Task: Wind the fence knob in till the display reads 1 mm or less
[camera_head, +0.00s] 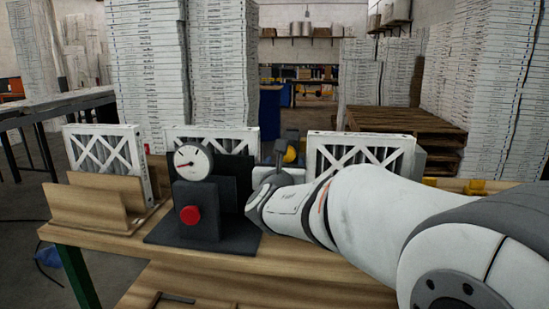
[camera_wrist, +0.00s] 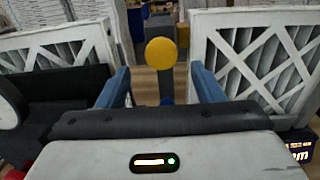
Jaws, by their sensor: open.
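A yellow round knob (camera_wrist: 161,53) on a dark upright stem shows in the wrist view, just beyond and between my fingertips. It appears in the head view as a small yellow patch (camera_head: 290,155) beside the end of my arm. My gripper (camera_wrist: 160,82) is open, its two blue fingers apart with nothing held between them. I cannot see the fingers touching the knob. A dark display (camera_wrist: 298,148) with lit characters is cut off at the right edge of the wrist view; "m" shows, but the number cannot be read.
A black fixture with a white dial gauge (camera_head: 191,162) and a red button (camera_head: 190,215) stands on the wooden bench (camera_head: 215,275). A wooden rack (camera_head: 95,205) holds a framed filter (camera_head: 100,150) at left. Another filter (camera_wrist: 262,55) stands close right of my fingers.

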